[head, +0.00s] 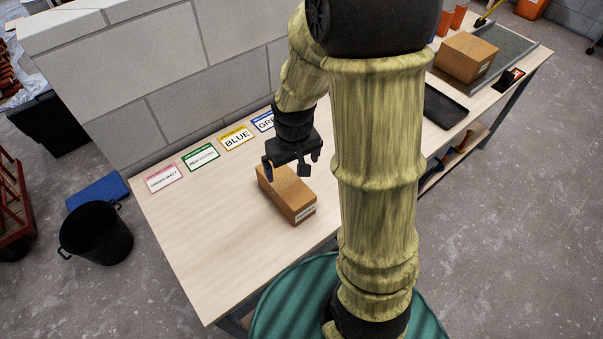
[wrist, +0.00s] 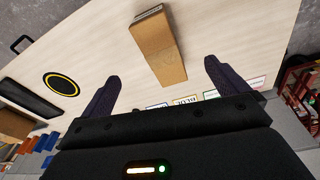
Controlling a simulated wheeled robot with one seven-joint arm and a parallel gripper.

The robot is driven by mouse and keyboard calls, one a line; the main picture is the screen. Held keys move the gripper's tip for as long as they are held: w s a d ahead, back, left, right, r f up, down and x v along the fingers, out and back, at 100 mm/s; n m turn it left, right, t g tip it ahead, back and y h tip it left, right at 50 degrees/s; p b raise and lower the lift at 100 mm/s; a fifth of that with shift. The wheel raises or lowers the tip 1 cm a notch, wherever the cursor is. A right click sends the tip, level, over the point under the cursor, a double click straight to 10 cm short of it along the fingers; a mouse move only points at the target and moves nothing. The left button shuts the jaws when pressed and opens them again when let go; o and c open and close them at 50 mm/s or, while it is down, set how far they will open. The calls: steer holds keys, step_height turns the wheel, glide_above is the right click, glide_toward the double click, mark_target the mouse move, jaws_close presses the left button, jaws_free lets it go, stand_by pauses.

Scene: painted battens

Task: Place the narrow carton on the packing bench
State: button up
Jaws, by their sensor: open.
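The narrow carton (head: 287,196), a long brown cardboard box with a white label on its near end, lies flat on the pale wooden packing bench (head: 215,235). In the wrist view the carton (wrist: 160,48) shows beyond and between the two fingers, lying on the bench top (wrist: 235,45). My gripper (head: 291,164) is just above the carton's far end, fingers pointing down. In the wrist view my gripper (wrist: 161,85) has its fingers spread wide with nothing between the tips. The gripper hides a little of the carton's far end in the head view.
Colour-name cards, such as the BLUE card (head: 236,138), lie along the block wall (head: 200,80). A wider carton (head: 466,57) sits on a grey tray (head: 517,42) at the bench's far right. A black bin (head: 96,233) stands on the floor. The bench left of the carton is clear.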

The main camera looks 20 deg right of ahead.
steer(key=s+r+m+t, duration=0.1)
steer(key=s+r, duration=0.3)
steer(key=s, duration=0.3)
steer(key=shift+a+m, duration=0.15)
steer(key=shift+m, duration=0.15)
steer(key=shift+w+r, duration=0.1)
